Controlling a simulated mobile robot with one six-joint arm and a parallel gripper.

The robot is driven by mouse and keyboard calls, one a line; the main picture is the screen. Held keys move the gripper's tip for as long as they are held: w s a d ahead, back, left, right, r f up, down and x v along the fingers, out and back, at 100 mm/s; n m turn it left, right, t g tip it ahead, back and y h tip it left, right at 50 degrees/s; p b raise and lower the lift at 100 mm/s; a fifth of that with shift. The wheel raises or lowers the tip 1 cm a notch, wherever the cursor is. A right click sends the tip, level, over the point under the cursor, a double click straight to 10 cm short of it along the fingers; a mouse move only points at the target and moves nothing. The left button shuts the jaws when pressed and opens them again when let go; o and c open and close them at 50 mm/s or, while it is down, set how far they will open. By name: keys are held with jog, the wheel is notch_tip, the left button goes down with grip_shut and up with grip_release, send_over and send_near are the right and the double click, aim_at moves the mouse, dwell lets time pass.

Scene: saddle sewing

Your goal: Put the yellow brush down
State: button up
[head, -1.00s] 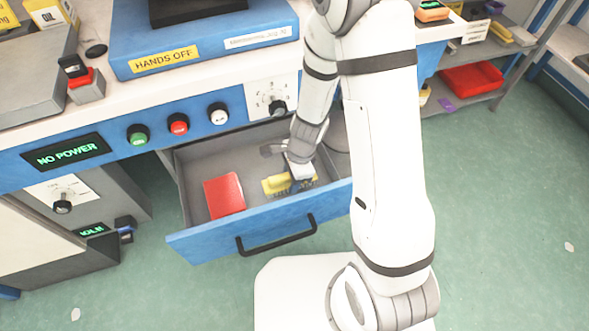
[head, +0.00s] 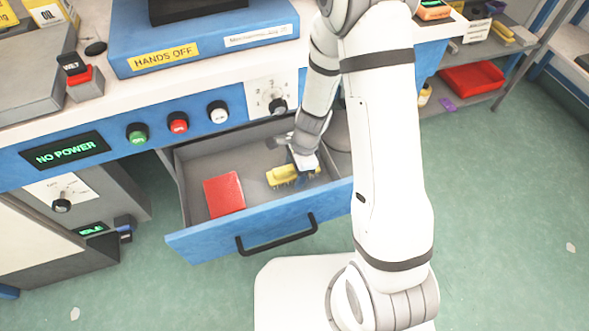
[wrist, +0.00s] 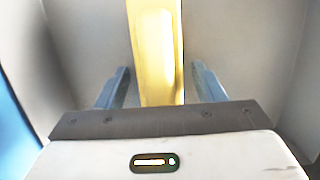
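The yellow brush (head: 292,175) is in the open drawer, right of the red book, with its bristles facing down. Whether it touches the drawer floor is hard to tell. My gripper (head: 301,165) is right above it, partly overlapping it in the head view. In the wrist view the brush (wrist: 156,55) runs lengthwise between the two blue fingers of my gripper (wrist: 161,80). The fingers stand apart, with a narrow gap at the left and a clearer one at the right.
The red book (head: 224,194) lies at the left in the drawer (head: 185,246). The drawer walls are close around my gripper. Bare drawer floor shows between book and brush.

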jog(key=p+v, duration=0.5)
jog(key=v, duration=0.7)
jog(key=shift+a+r, duration=0.1)
jog(key=shift+r, duration=0.05)
jog(key=s+d+r+n+t+h, duration=0.1)
jog(key=s+d+r+n, duration=0.3)
jog(key=r, duration=0.6)
jog(key=s+d+r+n+t+h, duration=0.1)
jog(key=s+d+r+n, duration=0.4)
jog(key=s+r+n, duration=0.4)
jog(key=shift+d+r+n+h, duration=0.15)
jog(key=shift+r+n+h, duration=0.2)
jog(key=shift+n, duration=0.55)
jog(key=shift+r, duration=0.15)
